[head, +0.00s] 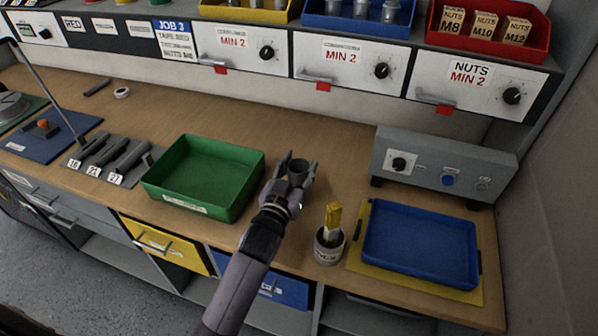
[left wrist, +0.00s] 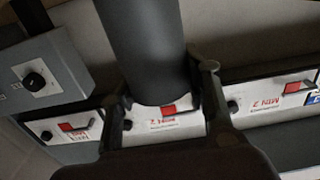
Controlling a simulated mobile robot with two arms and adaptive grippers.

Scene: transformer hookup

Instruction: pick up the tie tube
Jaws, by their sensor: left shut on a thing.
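The tie tube (head: 298,171) is a dark grey, open-topped cylinder, held roughly upright above the bench between the green tray and the blue tray. My left gripper (head: 291,178) is shut on it, with a finger on each side. In the left wrist view the tube (left wrist: 148,50) is large and plain dark grey, between the fingers of the gripper (left wrist: 164,105). Its other end is out of that view. My right gripper is not in view.
A green tray (head: 171,193) stands just left of the held tube. A lettered cup (head: 327,252) with yellow pieces stands to the lower right, beside a blue tray (head: 420,282) on a yellow mat. A grey control box (head: 440,166) stands behind. Drawers (head: 338,61) hang above.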

